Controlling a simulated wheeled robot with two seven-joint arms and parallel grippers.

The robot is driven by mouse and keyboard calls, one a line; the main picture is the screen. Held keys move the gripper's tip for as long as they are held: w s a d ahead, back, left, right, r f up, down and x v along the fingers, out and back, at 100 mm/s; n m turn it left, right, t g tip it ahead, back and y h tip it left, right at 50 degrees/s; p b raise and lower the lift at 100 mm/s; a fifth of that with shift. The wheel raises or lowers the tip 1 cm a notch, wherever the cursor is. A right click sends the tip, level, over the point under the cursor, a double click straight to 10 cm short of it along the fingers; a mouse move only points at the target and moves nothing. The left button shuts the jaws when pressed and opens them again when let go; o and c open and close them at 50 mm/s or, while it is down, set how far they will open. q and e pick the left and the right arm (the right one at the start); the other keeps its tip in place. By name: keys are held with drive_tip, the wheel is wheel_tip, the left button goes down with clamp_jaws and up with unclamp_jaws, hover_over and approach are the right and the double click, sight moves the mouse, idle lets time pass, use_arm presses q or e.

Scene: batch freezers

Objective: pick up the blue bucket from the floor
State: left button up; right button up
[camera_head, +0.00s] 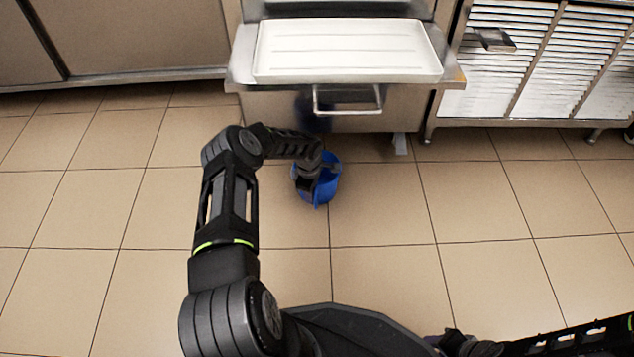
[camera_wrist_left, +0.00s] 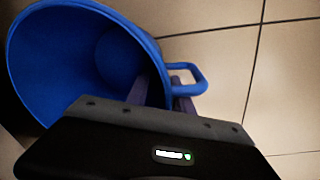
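The blue bucket (camera_head: 328,184) is on the floor tiles in front of the middle machine, partly hidden by my left gripper (camera_head: 307,178). In the left wrist view the bucket (camera_wrist_left: 55,60) fills the upper left, its open mouth facing the camera. My left gripper (camera_wrist_left: 160,90) has its fingers apart at the rim. One finger is inside the mouth, the other outside by the blue side handle (camera_wrist_left: 190,80). Some bucket wall shows between them; contact is unclear. My right gripper (camera_head: 465,345) is low at the bottom edge, away from the bucket, its fingers unclear.
A machine with a white tray (camera_head: 345,50) and a metal bar handle (camera_head: 348,101) stands just behind the bucket. Slatted racks (camera_head: 545,60) stand at the right, and a metal cabinet (camera_head: 140,35) at the left. The tiled floor (camera_head: 480,200) right of the bucket is clear.

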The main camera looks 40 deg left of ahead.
use_arm(q)
drive_tip(key=shift+c, duration=0.3)
clamp_jaws()
idle(1.0)
